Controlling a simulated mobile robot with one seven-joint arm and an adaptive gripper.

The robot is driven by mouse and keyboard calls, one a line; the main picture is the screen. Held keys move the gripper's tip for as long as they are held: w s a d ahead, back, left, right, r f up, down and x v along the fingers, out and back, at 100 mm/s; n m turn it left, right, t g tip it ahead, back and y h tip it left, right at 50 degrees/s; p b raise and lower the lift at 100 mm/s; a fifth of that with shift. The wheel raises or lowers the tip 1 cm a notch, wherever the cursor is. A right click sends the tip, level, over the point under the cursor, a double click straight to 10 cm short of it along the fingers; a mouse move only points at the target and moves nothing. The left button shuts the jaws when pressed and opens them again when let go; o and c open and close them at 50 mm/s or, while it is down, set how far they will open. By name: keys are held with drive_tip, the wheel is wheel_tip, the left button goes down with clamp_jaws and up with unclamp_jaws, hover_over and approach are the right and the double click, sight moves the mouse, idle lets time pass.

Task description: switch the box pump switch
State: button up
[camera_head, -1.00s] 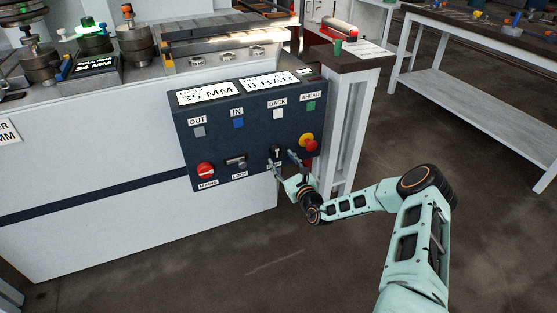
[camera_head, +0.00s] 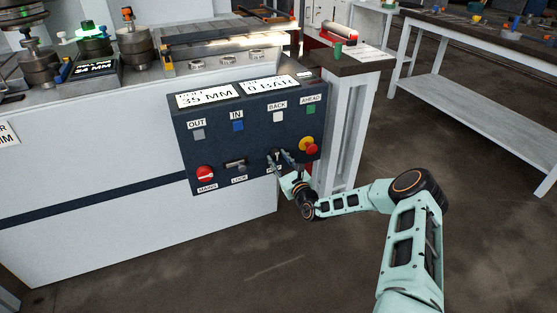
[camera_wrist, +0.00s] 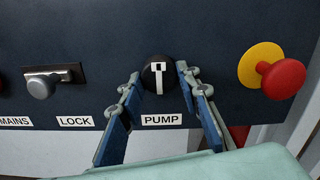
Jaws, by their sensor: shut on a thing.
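The pump switch (camera_wrist: 159,78) is a black round knob with a white pointer line, on the dark control box (camera_head: 190,135) above the PUMP label (camera_wrist: 162,120). In the wrist view the pointer stands about upright. My gripper (camera_wrist: 158,82) has one finger on each side of the knob, shut on it. In the head view my gripper (camera_head: 279,158) reaches the lower right part of the box and hides most of the knob and its label.
A red emergency button (camera_wrist: 283,78) on a yellow base sits right of the knob. The LOCK lever (camera_wrist: 40,86) is to its left, with the red MAINS switch (camera_head: 205,173) beyond. A wooden-topped stand (camera_head: 352,62) is close behind the box on the right.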

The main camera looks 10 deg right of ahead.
drive_tip(key=shift+m+p, duration=0.4)
drive_tip(key=shift+r+m+p, duration=0.1)
drive_tip(key=shift+m+p, duration=0.35)
drive_tip(key=shift+m, duration=0.15)
drive_tip(key=m+p, duration=0.1)
drive_tip(key=m, duration=0.2)
drive_tip(key=shift+a+m+p, duration=0.1)
drive_tip(key=shift+m+p, duration=0.2)
drive_tip(key=shift+p, duration=0.1)
drive_tip(key=m+p, duration=0.1)
drive_tip(key=m, duration=0.5)
drive_tip(key=shift+s+a, duration=0.1)
drive_tip(key=shift+m, duration=0.3)
drive_tip(key=o, duration=1.1)
drive_tip(key=v, duration=1.2)
